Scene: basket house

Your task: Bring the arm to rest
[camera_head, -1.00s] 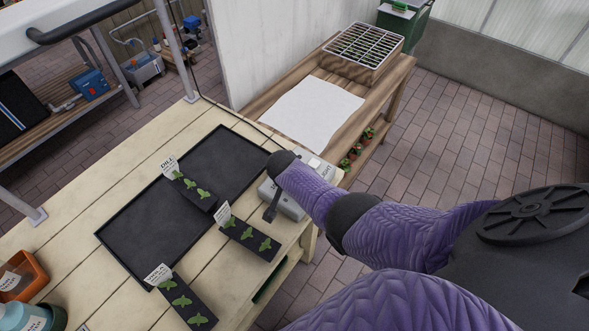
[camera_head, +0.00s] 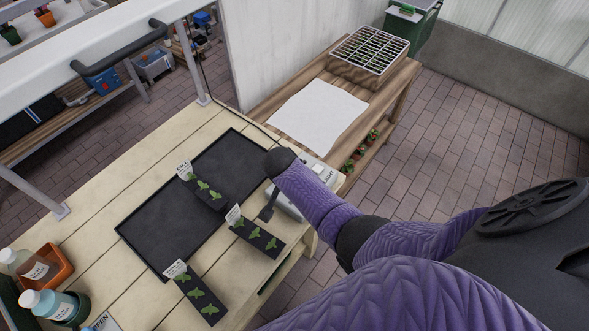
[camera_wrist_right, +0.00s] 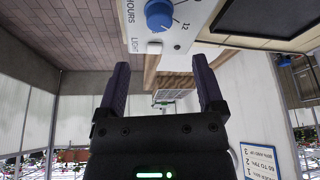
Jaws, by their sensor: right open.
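My right arm, in a purple sleeve, reaches in from the right in the head view, with its dark wrist end above the bench beside the black tray (camera_head: 165,231). My right gripper (camera_wrist_right: 162,85) shows in the right wrist view with its two fingers spread apart and nothing between them. A light-coloured control box (camera_wrist_right: 185,25) with a blue knob (camera_wrist_right: 159,14) and a small switch is just beyond the fingers there. In the head view this box (camera_head: 327,172) is partly hidden behind my arm. My left gripper is out of view.
Bottles (camera_head: 47,304) stand at the lower left. A side bench holds a white sheet (camera_head: 318,115) and a gridded crate (camera_head: 370,50).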

